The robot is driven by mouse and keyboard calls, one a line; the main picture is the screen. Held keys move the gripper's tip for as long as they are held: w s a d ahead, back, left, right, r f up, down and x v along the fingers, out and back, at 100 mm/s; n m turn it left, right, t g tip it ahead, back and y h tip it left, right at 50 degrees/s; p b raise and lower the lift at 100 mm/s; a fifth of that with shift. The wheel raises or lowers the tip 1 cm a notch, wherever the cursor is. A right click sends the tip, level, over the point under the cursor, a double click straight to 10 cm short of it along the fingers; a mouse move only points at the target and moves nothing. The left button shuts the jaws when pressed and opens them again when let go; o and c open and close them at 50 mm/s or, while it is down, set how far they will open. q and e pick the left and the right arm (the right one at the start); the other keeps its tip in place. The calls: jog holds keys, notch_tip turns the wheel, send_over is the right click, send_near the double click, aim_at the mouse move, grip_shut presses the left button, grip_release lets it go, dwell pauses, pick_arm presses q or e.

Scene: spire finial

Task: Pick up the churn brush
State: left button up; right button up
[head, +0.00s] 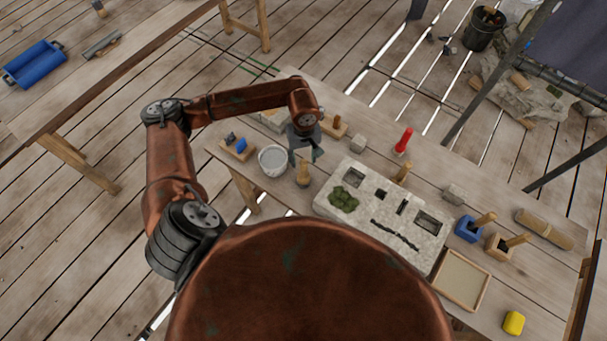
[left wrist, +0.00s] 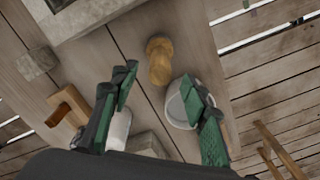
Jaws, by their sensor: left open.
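What looks like the churn brush (head: 303,174) is a light wooden, round-bodied piece on the table beside a pale bucket. It also shows in the left wrist view (left wrist: 159,62), seen along its length, ahead of the fingertips. My left gripper (head: 306,155) is over the table just behind the brush in the head view. Its two green-padded fingers (left wrist: 162,88) are spread wide with nothing between them. The brush appears apart from both fingers. My right gripper is in neither view.
The bucket (head: 272,160) stands close left of the brush and lies behind one finger in the left wrist view. A stone slab (head: 335,208) with moss and cut recesses is to the right. A wooden block with a blue piece (head: 238,148) is to the left.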

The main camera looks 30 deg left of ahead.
aim_at(304, 167)
pick_arm(q)
notch_tip(304, 167, down, 4)
jog(key=shift+s+d+f+p, duration=0.15)
jog(key=shift+f+p, duration=0.05)
jog(key=shift+p, duration=0.6)
jog(key=shift+f, duration=0.4)
jog(key=c, duration=0.5)
grip_shut()
